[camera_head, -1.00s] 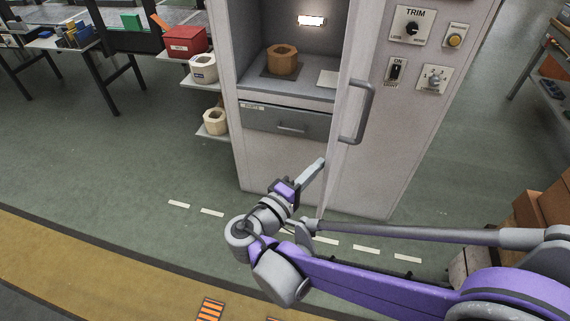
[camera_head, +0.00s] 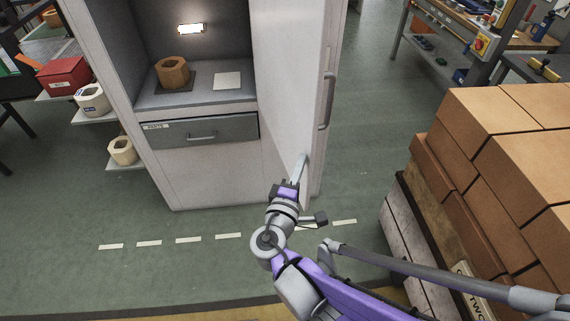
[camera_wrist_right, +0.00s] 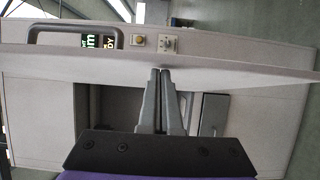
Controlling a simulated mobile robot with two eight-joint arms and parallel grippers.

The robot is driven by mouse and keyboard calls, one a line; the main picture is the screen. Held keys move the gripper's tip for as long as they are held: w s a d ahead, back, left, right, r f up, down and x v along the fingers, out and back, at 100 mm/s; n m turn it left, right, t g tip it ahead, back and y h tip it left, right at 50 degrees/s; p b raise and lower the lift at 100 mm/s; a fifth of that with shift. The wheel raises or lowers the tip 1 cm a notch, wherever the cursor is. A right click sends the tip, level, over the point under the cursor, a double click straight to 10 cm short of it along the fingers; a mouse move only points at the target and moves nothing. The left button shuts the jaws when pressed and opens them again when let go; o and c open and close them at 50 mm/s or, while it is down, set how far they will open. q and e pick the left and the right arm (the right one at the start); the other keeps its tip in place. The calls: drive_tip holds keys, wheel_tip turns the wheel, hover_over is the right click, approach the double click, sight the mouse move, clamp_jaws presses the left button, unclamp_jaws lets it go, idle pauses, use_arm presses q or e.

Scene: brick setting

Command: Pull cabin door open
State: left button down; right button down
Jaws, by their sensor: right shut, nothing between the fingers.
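The cabin door (camera_head: 286,80) stands open at the right side of the cabin (camera_head: 200,165), with its pale inner face showing. Its grey handle (camera_head: 327,90) is on the outer side, near the free edge. My right gripper (camera_head: 301,166) is shut and empty, at the lower part of the door's inner face, away from the handle. In the right wrist view the closed fingertips (camera_wrist_right: 160,74) meet the door panel (camera_wrist_right: 230,66) and seem to touch it. The handle (camera_wrist_right: 75,33) shows beyond the panel there. My left gripper is not in view.
Inside the cabin are a brown octagonal part (camera_head: 173,73) and a lit lamp; a grey drawer (camera_head: 200,133) is below. Floor between door and boxes is free. Side shelves hold a red bin (camera_head: 64,77).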

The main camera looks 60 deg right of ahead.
drive_tip(key=shift+s+d, duration=0.5)
drive_tip(key=shift+d, duration=0.05)
idle(0.4)
